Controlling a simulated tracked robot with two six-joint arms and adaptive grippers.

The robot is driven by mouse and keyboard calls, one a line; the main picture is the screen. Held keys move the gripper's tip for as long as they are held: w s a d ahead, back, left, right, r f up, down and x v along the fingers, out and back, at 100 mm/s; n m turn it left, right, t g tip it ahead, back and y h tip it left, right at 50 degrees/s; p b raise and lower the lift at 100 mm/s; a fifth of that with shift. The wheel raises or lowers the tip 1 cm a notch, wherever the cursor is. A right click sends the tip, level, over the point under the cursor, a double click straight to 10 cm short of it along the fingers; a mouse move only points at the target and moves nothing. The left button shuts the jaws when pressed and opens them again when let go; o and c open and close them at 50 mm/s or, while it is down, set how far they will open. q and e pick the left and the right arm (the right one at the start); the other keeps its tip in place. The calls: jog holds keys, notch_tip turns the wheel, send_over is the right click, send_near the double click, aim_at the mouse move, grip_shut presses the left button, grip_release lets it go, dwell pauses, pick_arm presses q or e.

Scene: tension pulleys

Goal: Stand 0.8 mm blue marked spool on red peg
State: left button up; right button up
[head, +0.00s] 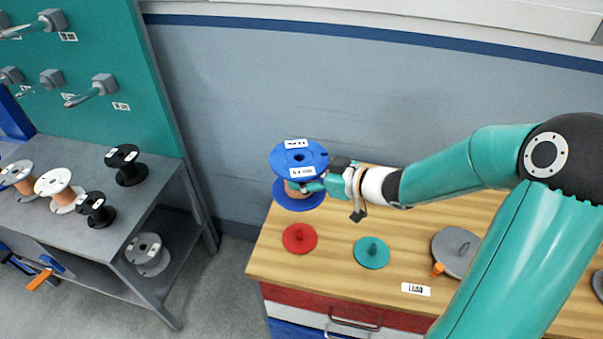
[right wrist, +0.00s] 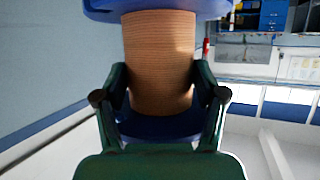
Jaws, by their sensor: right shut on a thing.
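The blue spool (head: 299,157) with orange-brown wire and white labels is upright in the head view, over the back left part of the wooden bench top. My right gripper (head: 318,185) is shut on its wound middle, between the two blue flanges. In the right wrist view the wire winding (right wrist: 158,62) sits between the two green fingers (right wrist: 160,95). The red peg (head: 299,237) on its round red base stands on the bench, in front of the spool and apart from it. The label's small print cannot be read. My left gripper is not in view.
A teal peg base (head: 372,252) and a grey one (head: 455,250) stand to the right of the red one. A white label (head: 415,289) lies near the front edge. A grey shelf (head: 75,225) at left holds several white and black spools.

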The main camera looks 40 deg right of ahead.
aim_at(311, 197)
jog(key=shift+f+b, duration=3.25)
jog(key=shift+f, duration=0.1)
jog(key=shift+f, duration=0.15)
jog(key=shift+f, duration=0.2)
jog(key=shift+f+b, duration=1.1)
jog(key=shift+f, duration=0.2)
jog(key=shift+f, duration=0.2)
jog(key=shift+f+b, duration=1.2)
jog(key=shift+f, duration=0.1)
jog(key=shift+f, duration=0.15)
dwell(0.3)
jog(key=shift+f+b, duration=1.2)
jog(key=shift+f, duration=0.15)
